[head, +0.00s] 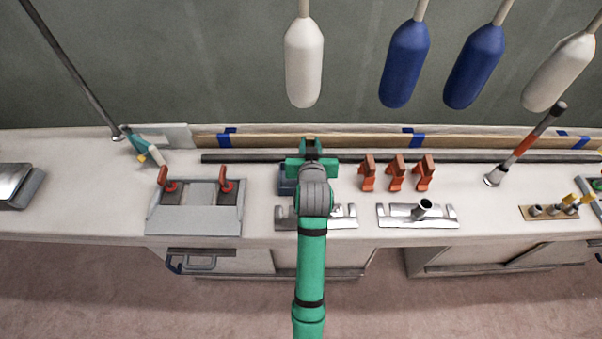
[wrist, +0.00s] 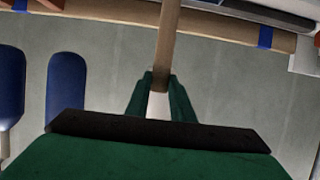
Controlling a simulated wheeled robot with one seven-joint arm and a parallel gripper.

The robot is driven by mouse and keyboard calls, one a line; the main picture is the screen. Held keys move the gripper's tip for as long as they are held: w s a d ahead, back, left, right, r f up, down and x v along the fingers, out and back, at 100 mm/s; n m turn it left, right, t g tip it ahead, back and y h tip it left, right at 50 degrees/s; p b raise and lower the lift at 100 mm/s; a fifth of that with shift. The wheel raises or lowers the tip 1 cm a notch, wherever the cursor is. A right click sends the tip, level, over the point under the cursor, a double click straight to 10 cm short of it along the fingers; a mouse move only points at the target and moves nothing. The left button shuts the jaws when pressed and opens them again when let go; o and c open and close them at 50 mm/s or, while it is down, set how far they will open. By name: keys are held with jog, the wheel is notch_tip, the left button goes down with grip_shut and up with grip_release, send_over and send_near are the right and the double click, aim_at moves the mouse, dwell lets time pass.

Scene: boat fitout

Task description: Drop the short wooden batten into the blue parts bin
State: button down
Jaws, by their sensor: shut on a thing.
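My gripper (head: 310,146) is over the back of the bench in the head view. In the wrist view my gripper (wrist: 161,84) is shut on the short wooden batten (wrist: 167,45), a light brown strip running up from between the fingers. In the head view the batten is hidden or too small to make out. The blue parts bin (head: 287,184) is a dark blue shape on the bench, just left of and below my gripper in the picture. My arm hides much of it, and I cannot see inside.
Orange clamps (head: 396,174) stand right of my gripper. A grey tray (head: 194,222) with red-handled tools lies left. A metal plate with a tube (head: 418,212) lies right. A long dark rod (head: 480,158) runs along the back. Blue (head: 405,65) and white fenders (head: 304,65) hang above.

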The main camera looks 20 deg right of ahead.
notch_tip(320, 180, down, 5)
jog(key=shift+a+f, duration=0.1)
jog(key=shift+f, duration=0.05)
jog(key=c, duration=1.5)
grip_release()
jog(key=shift+s, duration=0.1)
jog(key=shift+o, duration=0.2)
jog(key=v, duration=1)
jog(key=shift+s, duration=0.35)
